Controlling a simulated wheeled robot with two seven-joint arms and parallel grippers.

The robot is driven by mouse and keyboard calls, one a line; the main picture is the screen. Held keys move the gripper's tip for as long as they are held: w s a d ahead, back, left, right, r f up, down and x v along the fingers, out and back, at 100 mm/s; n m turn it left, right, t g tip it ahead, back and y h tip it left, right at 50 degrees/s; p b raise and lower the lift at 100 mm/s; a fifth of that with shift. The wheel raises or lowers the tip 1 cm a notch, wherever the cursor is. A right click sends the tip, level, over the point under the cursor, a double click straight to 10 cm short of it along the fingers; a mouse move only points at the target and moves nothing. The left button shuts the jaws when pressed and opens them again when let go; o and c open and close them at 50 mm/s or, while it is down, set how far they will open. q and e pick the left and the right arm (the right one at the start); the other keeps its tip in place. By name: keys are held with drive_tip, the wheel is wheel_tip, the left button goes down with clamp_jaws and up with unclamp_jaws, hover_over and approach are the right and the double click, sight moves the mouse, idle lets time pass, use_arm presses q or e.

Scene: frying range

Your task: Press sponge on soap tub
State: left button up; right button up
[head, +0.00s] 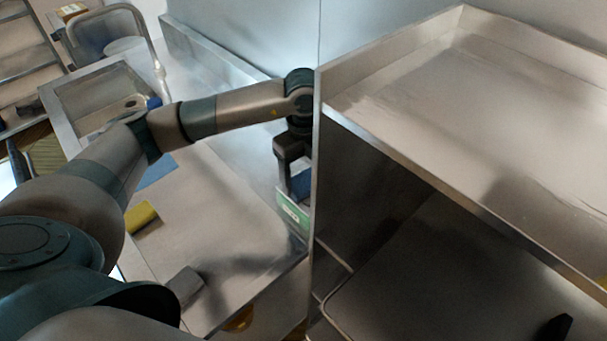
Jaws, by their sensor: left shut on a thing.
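My left gripper (291,188) reaches down beside the tall steel unit, at the far right end of the counter. It is shut on a blue block (302,184) that looks like the sponge, partly hidden by the fingers. A green tub (292,213) with a pale label, apparently the soap tub, stands directly below the gripper against the unit's side. I cannot tell whether the blue block touches the tub. My right gripper is not in view.
On the steel counter (215,220) lie a yellow sponge-like block (141,217), a blue cloth (156,171) and a grey block (185,284). A sink (105,98) is at the back left. The tall steel unit (450,80) walls off the right. The counter's middle is clear.

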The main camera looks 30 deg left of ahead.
sight(303, 181)
use_arm(q)
drive_tip(key=shift+f+b, duration=0.3)
drive_tip(key=shift+f, duration=0.1)
idle(0.7)
drive_tip(key=shift+f+b, duration=0.45)
drive_tip(key=shift+f, duration=0.05)
idle(0.5)
drive_tip(key=shift+f, duration=0.2)
idle(0.4)
idle(0.5)
drive_tip(key=shift+f+b, duration=0.1)
drive_tip(key=shift+b, duration=0.25)
idle(0.9)
drive_tip(key=shift+r+p, duration=1.95)
drive_tip(key=shift+r, duration=1.6)
